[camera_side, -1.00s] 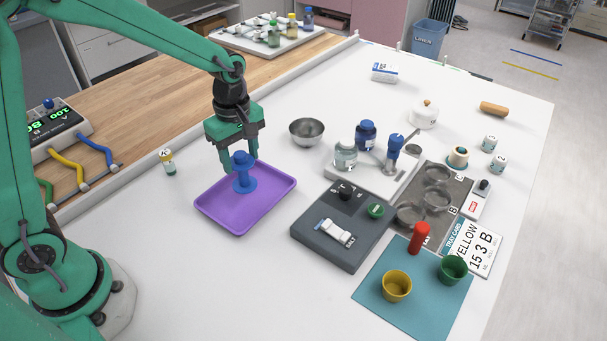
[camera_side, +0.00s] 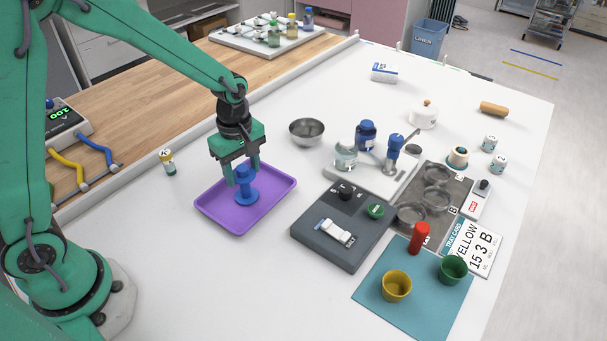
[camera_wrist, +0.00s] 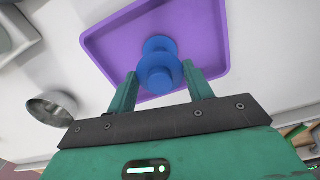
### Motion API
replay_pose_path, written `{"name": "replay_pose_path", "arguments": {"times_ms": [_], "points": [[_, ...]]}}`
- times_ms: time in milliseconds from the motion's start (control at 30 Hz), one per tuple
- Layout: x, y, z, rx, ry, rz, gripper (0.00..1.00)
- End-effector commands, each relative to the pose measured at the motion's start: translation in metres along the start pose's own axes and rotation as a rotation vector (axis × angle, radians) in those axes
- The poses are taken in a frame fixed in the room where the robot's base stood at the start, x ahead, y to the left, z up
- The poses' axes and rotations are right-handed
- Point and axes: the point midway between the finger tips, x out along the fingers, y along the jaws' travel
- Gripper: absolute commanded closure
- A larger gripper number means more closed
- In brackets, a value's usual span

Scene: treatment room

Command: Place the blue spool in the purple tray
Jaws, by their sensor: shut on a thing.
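The blue spool (camera_side: 247,194) is upright within the outline of the purple tray (camera_side: 217,212), its wide base at or close to the tray floor. I cannot tell for sure whether it touches. My gripper (camera_side: 242,178) points down and is shut on the spool's upper part. In the wrist view the spool (camera_wrist: 159,78) sits between my two fingertips (camera_wrist: 160,76), with the purple tray (camera_wrist: 110,47) beneath it. The tray holds nothing else that shows.
A metal bowl (camera_side: 307,132) stands behind and right of the tray. A dark grey box (camera_side: 315,242) with a knob lies to its right. A small vial (camera_side: 168,163) stands left of it. The white table in front of the tray is clear.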

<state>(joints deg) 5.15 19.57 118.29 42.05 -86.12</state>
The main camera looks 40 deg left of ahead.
Motion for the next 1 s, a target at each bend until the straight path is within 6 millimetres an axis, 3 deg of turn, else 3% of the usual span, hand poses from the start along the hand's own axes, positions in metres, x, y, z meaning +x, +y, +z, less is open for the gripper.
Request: {"name": "replay_pose_path", "arguments": {"times_ms": [200, 233, 300, 333, 767, 1000], "points": [[0.003, 0.0, 0.0, 0.0, 0.0, 0.0, 0.71], [0.003, 0.0, 0.0, 0.0, 0.0, 0.001, 0.43], [0.003, 0.0, 0.0, 0.0, 0.0, 0.001, 0.29], [0.003, 0.0, 0.0, 0.0, 0.0, 0.001, 0.27], [-0.002, 0.0, 0.0, 0.0, 0.0, 0.002, 0.27], [-0.024, 0.001, 0.0, 0.0, 0.0, 0.006, 0.27]]}}
